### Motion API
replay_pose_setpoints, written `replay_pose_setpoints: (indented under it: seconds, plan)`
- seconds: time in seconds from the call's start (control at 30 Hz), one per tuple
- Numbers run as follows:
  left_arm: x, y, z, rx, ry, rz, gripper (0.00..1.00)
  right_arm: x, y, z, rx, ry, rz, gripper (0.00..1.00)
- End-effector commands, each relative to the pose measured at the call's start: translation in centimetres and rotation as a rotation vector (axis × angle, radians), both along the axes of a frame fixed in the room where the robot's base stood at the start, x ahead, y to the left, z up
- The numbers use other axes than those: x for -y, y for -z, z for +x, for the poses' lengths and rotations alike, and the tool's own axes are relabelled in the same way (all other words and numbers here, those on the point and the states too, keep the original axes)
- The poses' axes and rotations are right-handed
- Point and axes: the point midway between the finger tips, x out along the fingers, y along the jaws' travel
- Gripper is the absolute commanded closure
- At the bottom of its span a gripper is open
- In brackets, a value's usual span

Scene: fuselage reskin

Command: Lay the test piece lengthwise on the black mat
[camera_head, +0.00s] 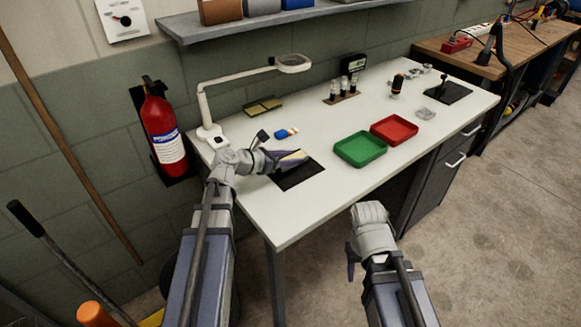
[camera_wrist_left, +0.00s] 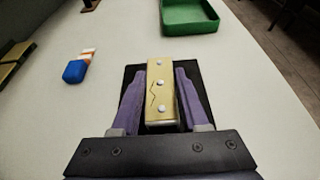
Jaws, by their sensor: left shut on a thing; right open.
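The test piece (camera_wrist_left: 160,92) is a yellowish bar with several pale round rivets and a dark crack line. It also shows in the head view (camera_head: 293,157). My left gripper (camera_wrist_left: 160,90) is shut on it, with a purple finger along each long side. The black mat (camera_head: 300,177) lies on the bench near its front left corner, and the test piece is over it. In the left wrist view the bar runs lengthwise along the mat (camera_wrist_left: 196,76). I cannot tell whether it touches the mat. My right gripper (camera_head: 352,262) is open and empty, in front of the bench.
A green tray (camera_head: 360,149) and a red tray (camera_head: 394,130) stand right of the mat. A blue-and-white eraser-like item (camera_head: 286,133) lies behind it. A magnifier lamp (camera_head: 208,130) stands at the left. The bench front between mat and green tray is clear.

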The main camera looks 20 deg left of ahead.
Motion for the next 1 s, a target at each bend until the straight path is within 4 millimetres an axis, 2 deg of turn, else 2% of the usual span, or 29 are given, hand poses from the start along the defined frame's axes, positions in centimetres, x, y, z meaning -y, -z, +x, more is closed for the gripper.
replay_pose_setpoints:
  seconds: [0.03, 0.1, 0.5, 0.53, 0.8, 1.0]
  plan:
    - [-0.01, 1.32, 0.01, 0.0, 0.0, 0.0, 1.0, 0.0, 1.33, 0.0, 0.0, 0.0, 0.0, 0.5]
    - [0.0, 1.74, 0.0, 0.0, 0.0, 0.0, 1.0, 0.0, 1.75, 0.0, 0.0, 0.0, 0.0, 0.5]
    - [0.0, 1.93, 0.0, 0.0, 0.0, 0.0, 1.0, -0.01, 1.93, -0.01, 0.0, 0.0, 0.0, 0.5]
    - [0.0, 1.91, 0.0, 0.0, 0.0, 0.0, 0.55, 0.0, 1.9, 0.0, 0.0, 0.0, 0.0, 0.5]
    - [0.0, 1.79, 0.0, 0.0, 0.0, 0.0, 0.26, 0.0, 1.78, 0.0, 0.0, 0.0, 0.0, 0.5]
    - [0.0, 1.77, 0.0, 0.0, 0.0, 0.0, 0.26, 0.0, 1.77, 0.0, 0.0, 0.0, 0.0, 0.5]
